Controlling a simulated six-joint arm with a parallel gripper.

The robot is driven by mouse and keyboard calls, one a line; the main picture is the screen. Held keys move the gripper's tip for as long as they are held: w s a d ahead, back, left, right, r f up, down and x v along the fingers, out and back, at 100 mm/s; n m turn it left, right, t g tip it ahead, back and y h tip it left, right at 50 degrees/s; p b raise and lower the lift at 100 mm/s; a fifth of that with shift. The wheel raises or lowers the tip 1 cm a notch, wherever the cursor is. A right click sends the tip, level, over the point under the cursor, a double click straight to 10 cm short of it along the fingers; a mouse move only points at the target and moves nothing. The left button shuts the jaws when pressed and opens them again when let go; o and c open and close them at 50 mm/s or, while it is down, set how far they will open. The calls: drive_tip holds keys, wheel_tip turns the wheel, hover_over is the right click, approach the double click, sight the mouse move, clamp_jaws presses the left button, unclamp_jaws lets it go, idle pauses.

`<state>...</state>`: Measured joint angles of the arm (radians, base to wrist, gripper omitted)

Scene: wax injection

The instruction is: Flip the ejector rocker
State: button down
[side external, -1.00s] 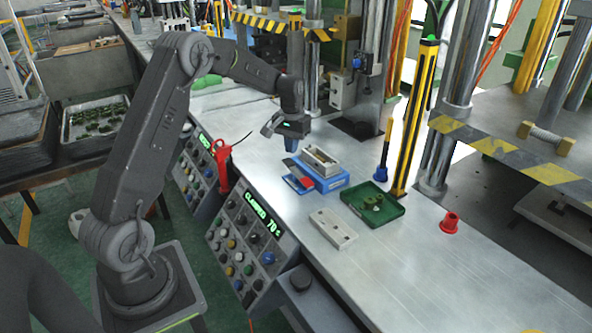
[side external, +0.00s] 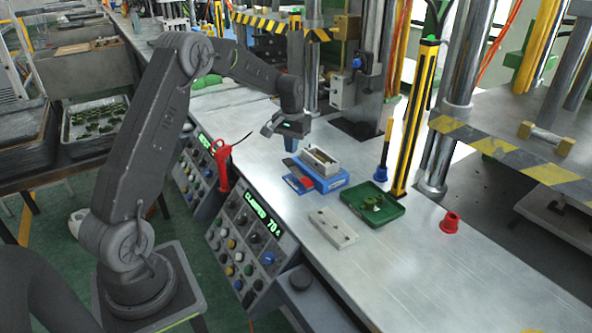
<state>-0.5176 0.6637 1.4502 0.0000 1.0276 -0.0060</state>
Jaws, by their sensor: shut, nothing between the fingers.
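The near control panel (side external: 250,238) stands at the bench's front edge, with several buttons, knobs and a lit green display. A second panel (side external: 197,172) with similar controls stands further back to its left. The ejector rocker cannot be told apart from the other small controls at this size. My gripper (side external: 291,151) is shut and empty. It points down above the bench, behind the near panel and just behind the blue block, apart from both panels.
A pale plate (side external: 333,229), a green tray (side external: 352,212) of green parts and a red cup (side external: 450,222) stand nearby.

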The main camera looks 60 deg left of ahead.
sight(292, 165)
drive_tip(key=shift+f, duration=2.5)
idle(1.8)
drive_tip(key=shift+r, duration=0.1)
drive_tip(key=shift+r, duration=3.45)
